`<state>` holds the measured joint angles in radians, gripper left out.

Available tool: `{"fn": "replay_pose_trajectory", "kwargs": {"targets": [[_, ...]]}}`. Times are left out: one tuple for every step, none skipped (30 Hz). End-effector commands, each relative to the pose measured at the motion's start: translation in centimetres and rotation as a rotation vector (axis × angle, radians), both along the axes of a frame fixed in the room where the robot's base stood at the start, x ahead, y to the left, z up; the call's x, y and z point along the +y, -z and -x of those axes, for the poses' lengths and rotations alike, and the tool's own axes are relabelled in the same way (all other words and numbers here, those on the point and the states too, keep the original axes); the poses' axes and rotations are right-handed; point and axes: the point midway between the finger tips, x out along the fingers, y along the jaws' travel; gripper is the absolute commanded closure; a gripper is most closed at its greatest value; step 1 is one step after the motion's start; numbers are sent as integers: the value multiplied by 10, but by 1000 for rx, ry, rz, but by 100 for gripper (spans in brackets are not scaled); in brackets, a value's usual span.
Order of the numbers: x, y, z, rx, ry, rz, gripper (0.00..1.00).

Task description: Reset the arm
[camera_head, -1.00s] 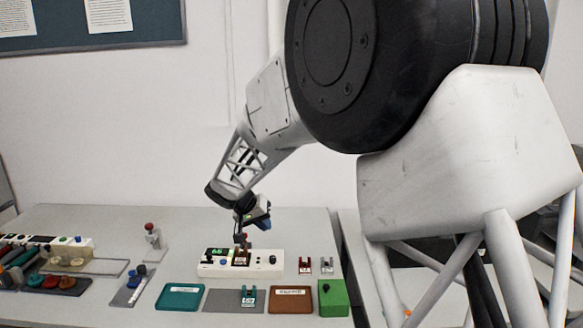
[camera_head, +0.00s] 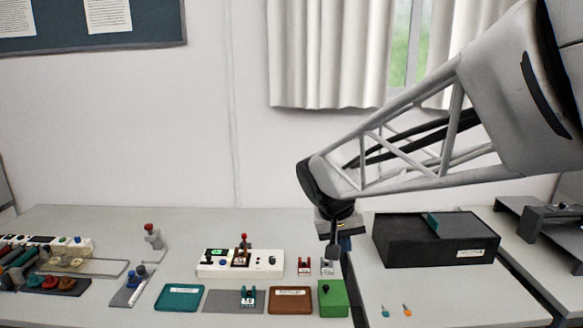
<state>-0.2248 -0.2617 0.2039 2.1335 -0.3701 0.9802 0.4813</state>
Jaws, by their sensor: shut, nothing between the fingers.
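My gripper (camera_head: 334,248) hangs at the end of my arm on the right side of the bench, pointing down. Its fingers are together and it holds nothing. It is above and behind the green box (camera_head: 332,299), in front of the small grey part beside the red part (camera_head: 305,266).
A black printer-like box (camera_head: 436,240) stands close to the right of my gripper. Teal (camera_head: 180,298) and brown (camera_head: 290,300) trays lie along the front, with a grey mat (camera_head: 220,300) between. Small teal and orange pieces (camera_head: 407,310) lie at front right.

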Motion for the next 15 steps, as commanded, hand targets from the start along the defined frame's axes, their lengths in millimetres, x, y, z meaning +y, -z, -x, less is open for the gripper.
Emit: {"fn": "replay_pose_trajectory", "kwargs": {"targets": [[-8,-3,13,-2,2,-15,100],[-12,-3,21,1,0,-22,100],[-16,-4,31,2,-2,-33,100],[-20,-4,39,4,-4,-41,100],[-24,-5,46,3,-5,-49,100],[-28,-5,56,4,-7,-61,100],[-31,-5,63,4,-10,-67,100],[-34,-5,71,3,-11,-76,100],[-38,-5,81,4,-14,-87,100],[-40,-5,89,3,-16,-95,100],[-43,-4,96,3,-18,-104,100],[-46,-3,106,2,-21,-113,100],[-49,-3,114,0,-23,-122,100],[-51,-2,121,-1,-24,-130,100],[-53,-1,131,-3,-29,-140,100]]}}
